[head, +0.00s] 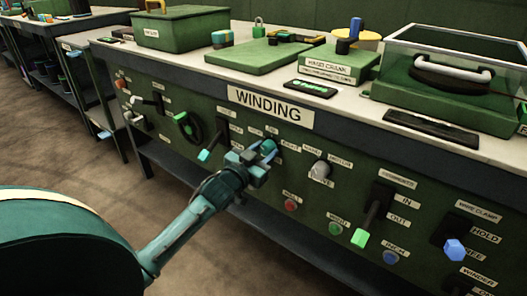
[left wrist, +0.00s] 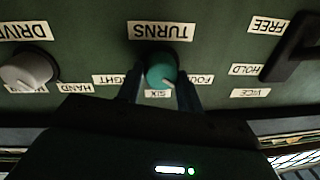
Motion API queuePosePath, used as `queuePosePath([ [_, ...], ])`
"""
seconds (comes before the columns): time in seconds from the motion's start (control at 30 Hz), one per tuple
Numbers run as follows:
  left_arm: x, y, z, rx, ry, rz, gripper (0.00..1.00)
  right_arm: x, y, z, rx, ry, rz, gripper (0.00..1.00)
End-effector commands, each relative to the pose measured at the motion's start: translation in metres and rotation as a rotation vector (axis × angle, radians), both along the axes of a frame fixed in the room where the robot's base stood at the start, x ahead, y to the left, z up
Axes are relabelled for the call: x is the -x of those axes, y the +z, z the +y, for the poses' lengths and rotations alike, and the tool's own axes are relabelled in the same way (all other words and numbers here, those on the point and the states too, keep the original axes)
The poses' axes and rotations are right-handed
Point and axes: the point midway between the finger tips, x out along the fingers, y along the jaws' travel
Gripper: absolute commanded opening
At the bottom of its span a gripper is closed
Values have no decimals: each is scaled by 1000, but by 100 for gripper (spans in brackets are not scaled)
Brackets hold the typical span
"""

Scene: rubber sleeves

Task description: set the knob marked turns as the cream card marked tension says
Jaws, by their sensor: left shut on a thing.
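The knob marked turns is a round teal knob (left wrist: 162,70) under an upside-down TURNS label (left wrist: 160,31) in the left wrist view. A short pale mark shows on its face, on the side toward the SIX label (left wrist: 158,93). FOUR (left wrist: 200,79) and EIGHT (left wrist: 108,79) labels sit to either side. My left gripper (left wrist: 158,88) is shut on this knob, one finger on each side. In the head view my left gripper (head: 263,156) reaches the same knob (head: 268,146) on the green panel. I cannot make out a cream card marked tension. My right gripper is not in view.
The panel carries a WINDING sign (head: 267,105). A grey drive knob (head: 320,170) is beside the turns knob. A lever with a cyan tip (head: 204,155) is on its other side. A green-tipped lever (head: 360,237) and blue-tipped lever (head: 455,250) stick out further right.

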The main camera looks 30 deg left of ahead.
Motion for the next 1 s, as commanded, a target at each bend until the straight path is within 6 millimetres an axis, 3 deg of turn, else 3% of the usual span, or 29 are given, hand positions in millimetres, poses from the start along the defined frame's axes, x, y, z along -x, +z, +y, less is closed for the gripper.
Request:
queuePosePath([
  [1.0,0,-3,-1,-783,-1,-62,14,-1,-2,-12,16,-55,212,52],
])
